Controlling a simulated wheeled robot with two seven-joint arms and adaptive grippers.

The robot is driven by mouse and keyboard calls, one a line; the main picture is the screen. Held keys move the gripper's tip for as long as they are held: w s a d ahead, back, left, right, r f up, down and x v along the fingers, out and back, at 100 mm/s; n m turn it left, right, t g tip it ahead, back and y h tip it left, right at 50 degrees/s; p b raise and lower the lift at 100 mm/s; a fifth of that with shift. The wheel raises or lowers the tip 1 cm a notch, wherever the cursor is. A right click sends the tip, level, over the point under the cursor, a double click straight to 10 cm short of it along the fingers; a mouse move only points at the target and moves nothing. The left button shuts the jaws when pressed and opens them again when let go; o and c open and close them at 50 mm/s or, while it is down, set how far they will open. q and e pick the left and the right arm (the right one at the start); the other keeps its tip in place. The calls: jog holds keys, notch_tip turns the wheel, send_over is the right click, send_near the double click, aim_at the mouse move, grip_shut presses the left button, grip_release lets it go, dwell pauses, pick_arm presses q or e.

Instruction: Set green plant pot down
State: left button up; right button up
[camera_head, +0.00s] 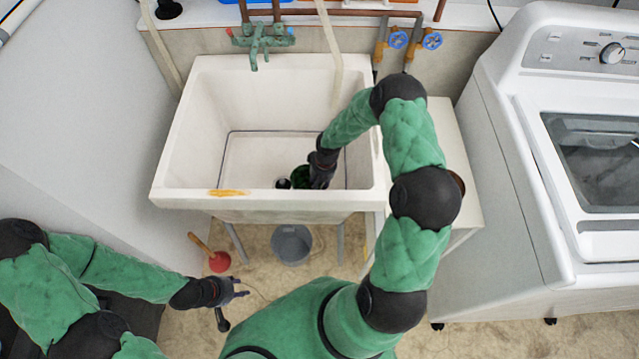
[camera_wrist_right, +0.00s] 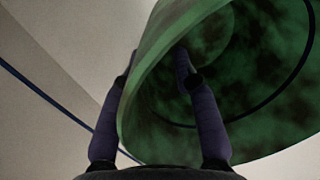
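The green plant pot (camera_head: 300,176) is inside the white sink, near its front wall, and is partly hidden by my right gripper (camera_head: 321,178). In the right wrist view the pot (camera_wrist_right: 235,75) is mottled green, tilted, with its opening facing the camera. My right gripper (camera_wrist_right: 157,62) has one finger outside the pot's wall and one inside, closed on the wall. Whether the pot touches the sink floor cannot be told. My left gripper (camera_head: 241,288) is empty, its fingers apart, low in front of the sink.
The sink (camera_head: 180,190) has high walls around the pot. A grey bucket (camera_head: 292,245) and a red plunger (camera_head: 219,262) are on the floor below. A washing machine (camera_head: 545,150) stands at right.

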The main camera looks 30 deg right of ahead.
jog(key=shift+r, duration=0.15)
jog(key=shift+r+p, duration=0.3)
jog(key=shift+r, duration=0.05)
notch_tip(320, 180, up, 11)
jog(key=d+p, duration=0.1)
jog(key=p, duration=0.3)
jog(key=shift+s+d+r, duration=0.15)
jog(key=shift+s+d, duration=0.05)
jog(key=shift+s, duration=0.05)
dwell(0.9)
